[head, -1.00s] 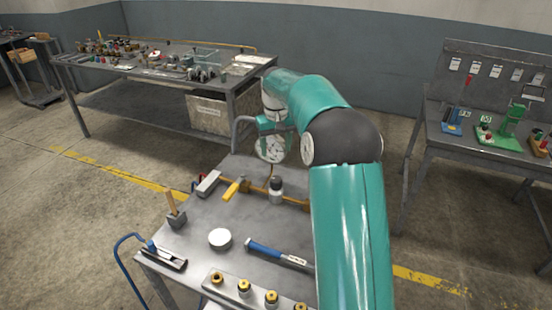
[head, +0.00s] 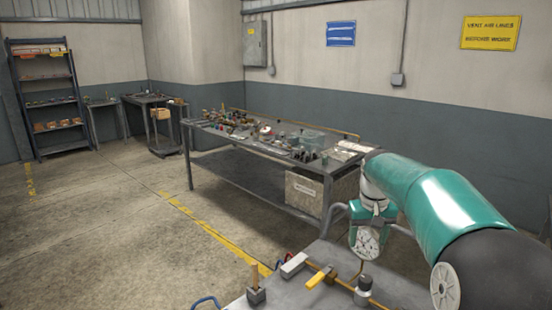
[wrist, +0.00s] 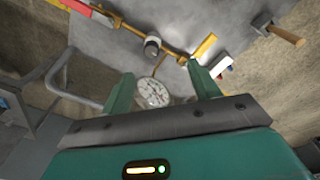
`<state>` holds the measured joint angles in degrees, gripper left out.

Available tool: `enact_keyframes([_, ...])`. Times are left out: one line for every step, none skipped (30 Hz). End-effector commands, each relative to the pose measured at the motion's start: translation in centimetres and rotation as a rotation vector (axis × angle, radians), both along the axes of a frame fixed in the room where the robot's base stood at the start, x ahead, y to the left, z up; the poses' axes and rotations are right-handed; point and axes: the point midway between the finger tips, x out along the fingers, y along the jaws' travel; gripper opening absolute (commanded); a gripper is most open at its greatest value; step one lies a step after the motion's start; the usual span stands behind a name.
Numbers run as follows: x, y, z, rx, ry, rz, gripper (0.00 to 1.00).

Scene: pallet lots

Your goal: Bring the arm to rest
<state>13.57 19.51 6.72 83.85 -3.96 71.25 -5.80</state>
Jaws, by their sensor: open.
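My arm (head: 440,205) reaches in from the right of the head view, bent at a dark elbow, with its end low over the near workbench (head: 320,258). My gripper (wrist: 162,88) shows in the wrist view with its two teal fingers wide apart, so it is open. A round pale disc with dark marks (wrist: 153,92) appears between the fingertips. I cannot tell whether the disc touches them. The near bench top lies beyond the fingers in the wrist view.
A cluttered long table (head: 235,158) stands behind. Open floor (head: 120,235) lies to the left.

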Motion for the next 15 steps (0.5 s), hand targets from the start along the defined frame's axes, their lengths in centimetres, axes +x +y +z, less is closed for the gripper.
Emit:
enact_keyframes([-1.4,0.7,1.1,-0.006,-0.017,0.003,0.61])
enact_keyframes([-2.1,1.1,1.5,-0.01,-0.028,0.004,0.61])
enact_keyframes([-3.1,1.5,2.1,-0.013,-0.041,0.005,0.61])
enact_keyframes([-3.8,1.9,2.5,-0.015,-0.05,0.007,0.61])
enact_keyframes([-4.6,2.3,2.9,-0.017,-0.061,0.008,0.61])
enact_keyframes([-5.6,2.7,3.3,-0.019,-0.075,0.009,0.61])
enact_keyframes([-6.4,3.0,3.7,-0.02,-0.084,0.009,0.61])
enact_keyframes([-7.2,3.4,3.9,-0.022,-0.093,0.011,0.61])
enact_keyframes([-8.3,3.8,4.3,-0.023,-0.107,0.012,0.61])
enact_keyframes([-9.1,4.1,4.5,-0.024,-0.116,0.012,0.61])
enact_keyframes([-10.0,4.3,4.7,-0.025,-0.126,0.013,0.61])
enact_keyframes([-11.0,4.7,4.9,-0.025,-0.14,0.013,0.61])
enact_keyframes([-11.9,4.9,5.1,-0.026,-0.15,0.013,0.61])
enact_keyframes([-12.7,5.2,5.2,-0.026,-0.161,0.013,0.61])
enact_keyframes([-13.8,5.5,5.3,-0.025,-0.174,0.013,0.61])
